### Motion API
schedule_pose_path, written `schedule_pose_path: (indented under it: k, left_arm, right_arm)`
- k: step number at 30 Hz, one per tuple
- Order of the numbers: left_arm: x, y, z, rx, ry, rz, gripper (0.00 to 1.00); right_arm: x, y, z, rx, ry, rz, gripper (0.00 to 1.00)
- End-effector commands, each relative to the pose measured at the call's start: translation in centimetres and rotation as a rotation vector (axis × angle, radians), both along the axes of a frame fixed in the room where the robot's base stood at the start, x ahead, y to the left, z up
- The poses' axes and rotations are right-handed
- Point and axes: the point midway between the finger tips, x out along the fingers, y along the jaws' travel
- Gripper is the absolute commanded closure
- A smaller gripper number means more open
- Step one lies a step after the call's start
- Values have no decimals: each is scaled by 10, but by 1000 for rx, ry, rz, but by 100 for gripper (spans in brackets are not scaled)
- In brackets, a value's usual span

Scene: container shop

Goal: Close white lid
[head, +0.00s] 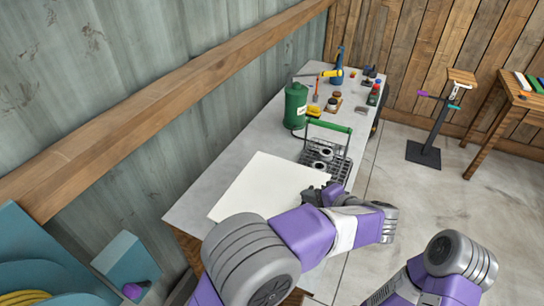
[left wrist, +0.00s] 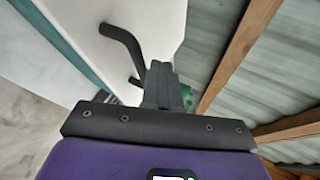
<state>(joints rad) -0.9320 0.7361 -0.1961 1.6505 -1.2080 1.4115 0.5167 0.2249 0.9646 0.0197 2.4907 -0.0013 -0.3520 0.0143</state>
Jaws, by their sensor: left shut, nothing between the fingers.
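The white lid (head: 270,187) is a broad flat white panel at the near end of the grey workbench. In the left wrist view the lid (left wrist: 158,22) fills the upper middle, with a bent black handle (left wrist: 122,42) on its face. A teal strip (left wrist: 62,45) runs beside its edge. My left gripper (head: 318,194) is at the lid's right side; its fingers (left wrist: 162,82) are shut and empty, close to the handle. I cannot tell whether they touch it. The lid's exact tilt is unclear. Part of my right arm shows at lower right, but its gripper is out of frame.
A wire basket (head: 325,155) with a green handle stands just beyond the lid. A green canister (head: 296,105) and several small tools stand farther back on the workbench (head: 225,150). A wooden rail (head: 165,105) runs along the left wall. Open floor (head: 430,200) lies to the right.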

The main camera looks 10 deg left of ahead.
Motion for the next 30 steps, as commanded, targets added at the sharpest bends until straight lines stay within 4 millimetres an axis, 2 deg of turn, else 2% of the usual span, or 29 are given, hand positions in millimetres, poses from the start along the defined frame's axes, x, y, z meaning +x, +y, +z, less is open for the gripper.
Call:
schedule_pose_path:
  k: [1,4,6,15,21,30]
  left_arm:
    - [1,2,16,-2,-5,1,100]
    - [2,5,38,-2,-9,0,100]
    - [-11,-12,43,-2,-10,-8,100]
    - [-46,-49,72,0,-12,-4,100]
    - [-55,-59,80,-1,-10,-2,100]
    - [-56,-60,80,0,-11,-3,100]
  right_arm:
    - [0,0,11,0,0,0,49]
    - [0,0,24,0,0,0,49]
    - [0,0,23,0,-1,0,49]
    - [0,0,31,0,0,0,49]
    - [0,0,33,0,0,0,49]
    - [0,0,33,0,0,0,49]
